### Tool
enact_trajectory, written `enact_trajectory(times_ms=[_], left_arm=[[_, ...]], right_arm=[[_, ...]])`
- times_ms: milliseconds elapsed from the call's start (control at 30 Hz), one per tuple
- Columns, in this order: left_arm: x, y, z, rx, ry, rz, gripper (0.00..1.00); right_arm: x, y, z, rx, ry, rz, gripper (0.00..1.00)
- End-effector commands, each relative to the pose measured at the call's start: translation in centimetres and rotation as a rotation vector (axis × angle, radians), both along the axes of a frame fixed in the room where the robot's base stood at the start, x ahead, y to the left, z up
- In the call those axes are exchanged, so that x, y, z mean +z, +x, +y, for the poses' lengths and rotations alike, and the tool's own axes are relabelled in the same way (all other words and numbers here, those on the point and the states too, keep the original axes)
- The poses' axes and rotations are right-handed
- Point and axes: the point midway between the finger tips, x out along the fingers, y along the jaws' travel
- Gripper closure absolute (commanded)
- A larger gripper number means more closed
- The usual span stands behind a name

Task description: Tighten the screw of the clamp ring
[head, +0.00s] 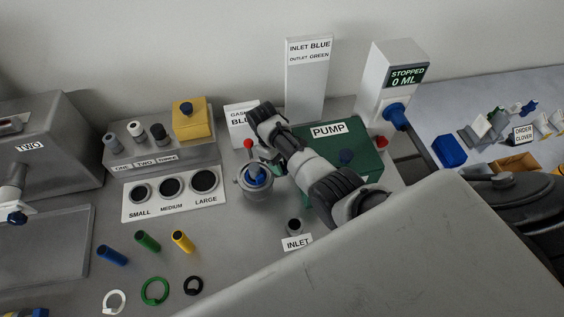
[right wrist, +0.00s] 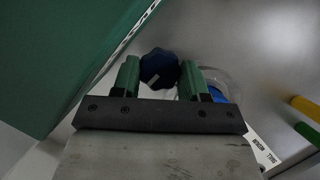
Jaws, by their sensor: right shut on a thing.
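My right gripper (right wrist: 158,82) has its two green fingers shut on a dark blue lobed knob (right wrist: 160,68), which looks like the clamp ring's screw. Behind the right finger, a clear rim and a bright blue part show. In the head view, my right arm reaches over the green pump, and its gripper (head: 272,160) is at the right side of the round grey housing (head: 252,191) with a blue centre. The knob is hidden there by the gripper. My left gripper is not in view.
The green pump (head: 370,162) stands close beside my right arm. A red-balled lever (head: 248,144) rises behind the housing. The INLET port (head: 294,226) is in front. Coloured tubes and a green ring (head: 155,291) lie at the left front. A holed size board (head: 173,192) lies left.

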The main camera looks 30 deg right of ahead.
Motion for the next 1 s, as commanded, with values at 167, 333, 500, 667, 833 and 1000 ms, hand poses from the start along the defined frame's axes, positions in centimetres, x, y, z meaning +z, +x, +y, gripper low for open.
enact_trajectory(times_ms=[167,333,500,667,833,1000], left_arm=[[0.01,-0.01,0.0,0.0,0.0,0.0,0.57],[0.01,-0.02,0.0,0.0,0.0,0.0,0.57],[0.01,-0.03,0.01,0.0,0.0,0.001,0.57],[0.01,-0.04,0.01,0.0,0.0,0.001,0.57],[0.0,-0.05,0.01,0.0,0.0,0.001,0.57],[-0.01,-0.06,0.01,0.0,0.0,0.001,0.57]], right_arm=[[0.14,0.15,0.01,-0.006,0.001,-0.005,0.8],[0.14,0.15,0.01,-0.006,0.0,-0.005,0.8],[0.12,0.13,0.0,-0.006,-0.001,-0.005,0.37],[0.06,0.07,-0.01,-0.005,-0.001,-0.003,0.31],[0.02,0.02,-0.03,-0.005,-0.001,-0.001,0.31],[-0.02,-0.02,-0.04,0.009,-0.001,-0.001,0.31]])
